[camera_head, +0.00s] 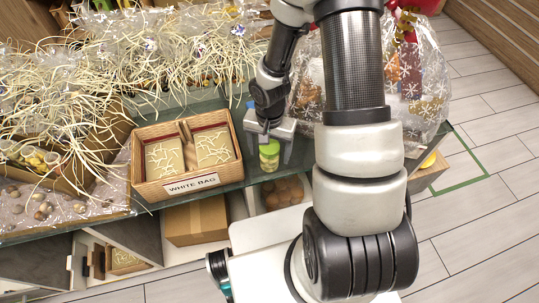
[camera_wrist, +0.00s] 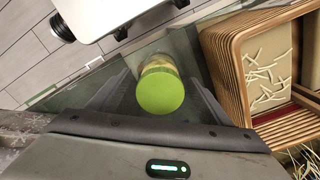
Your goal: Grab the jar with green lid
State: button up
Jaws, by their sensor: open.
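The jar with the green lid (camera_head: 269,151) stands on the glass counter, right of the wicker basket. In the wrist view its round green lid (camera_wrist: 160,92) faces the camera, with part of the clear jar body showing beyond it. My gripper (camera_head: 268,150) is open around the jar, with one finger on each side. In the wrist view small gaps seem to show between the fingers and the lid; I cannot tell whether either finger touches the jar.
A wicker basket (camera_head: 185,190) labelled WHITE BAG stands close left of the jar. Straw-filled hampers crowd the left side. A wrapped snowflake hamper (camera_head: 425,85) stands right, behind my arm. A cardboard box (camera_head: 196,222) sits below the glass counter (camera_head: 225,182).

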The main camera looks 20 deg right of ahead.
jog(key=shift+f, duration=0.6)
jog(key=c, duration=1.4)
jog(key=shift+r, duration=0.1)
